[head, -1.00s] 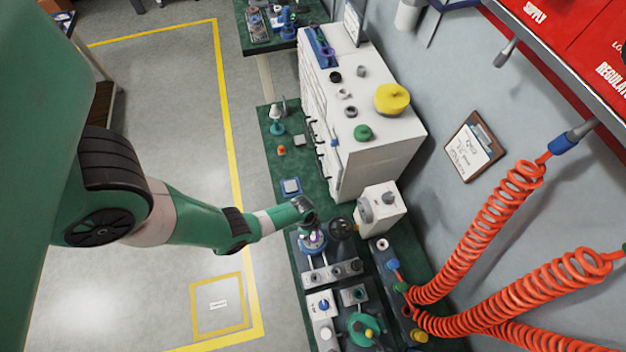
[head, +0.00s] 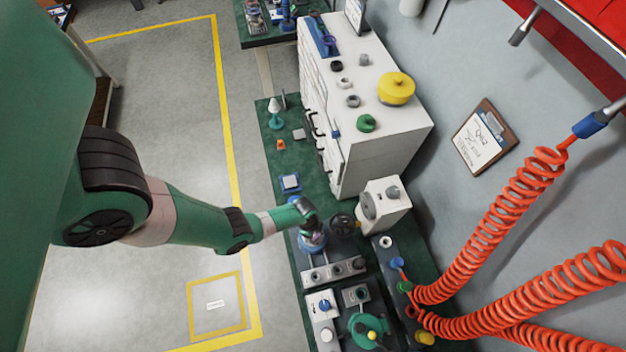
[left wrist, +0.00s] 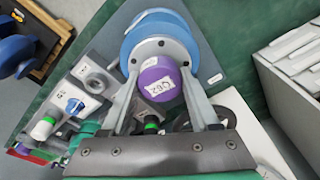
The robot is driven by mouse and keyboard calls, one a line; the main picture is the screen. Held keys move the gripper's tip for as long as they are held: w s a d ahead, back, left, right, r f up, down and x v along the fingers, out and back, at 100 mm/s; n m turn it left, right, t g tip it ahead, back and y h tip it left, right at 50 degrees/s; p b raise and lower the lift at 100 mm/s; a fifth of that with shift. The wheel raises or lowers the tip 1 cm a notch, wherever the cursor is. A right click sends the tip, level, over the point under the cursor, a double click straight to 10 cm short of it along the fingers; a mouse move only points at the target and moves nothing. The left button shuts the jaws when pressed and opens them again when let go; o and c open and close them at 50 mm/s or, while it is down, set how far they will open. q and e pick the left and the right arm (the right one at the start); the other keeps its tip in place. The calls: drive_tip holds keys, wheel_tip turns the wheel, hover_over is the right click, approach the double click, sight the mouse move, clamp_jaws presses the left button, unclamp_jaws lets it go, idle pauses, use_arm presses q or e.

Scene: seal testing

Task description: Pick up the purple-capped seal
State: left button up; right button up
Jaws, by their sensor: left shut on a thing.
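The purple-capped seal (left wrist: 158,80), with a white handwritten label on its cap, sits between the two fingers of my left gripper (left wrist: 161,75) in the left wrist view. The fingers are shut on it, one on each side. Behind it is a grey ring on a round blue fixture (left wrist: 150,24); whether the seal touches this fixture cannot be told. In the head view my left gripper (head: 308,220) is over the blue fixture (head: 312,243) on the green bench, and hides the seal. My right gripper is not in view.
A grey block with several ports (head: 334,273) stands just in front of the fixture. A white gauge box (head: 384,205) is close to its right. A large white cabinet (head: 385,150) stands behind. Orange coiled hoses (head: 490,235) hang at right.

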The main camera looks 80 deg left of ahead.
use_arm(q)
clamp_jaws()
drive_tip(key=shift+r+p, duration=0.4)
drive_tip(key=shift+r, duration=0.05)
drive_tip(key=r+p, duration=0.4)
drive_tip(key=shift+s+d, duration=0.25)
drive_tip(key=shift+d, duration=0.05)
drive_tip(key=s+d+r+p, duration=0.7)
drive_tip(key=d+r, duration=0.1)
drive_tip(key=d, duration=0.2)
drive_tip(key=shift+s+d, duration=0.35)
drive_tip(key=shift+s, duration=0.05)
drive_tip(key=shift+r+p, duration=0.2)
drive_tip(key=shift+p, duration=0.2)
drive_tip(key=shift+r+p, duration=2.4)
drive_tip(key=shift+p, duration=0.05)
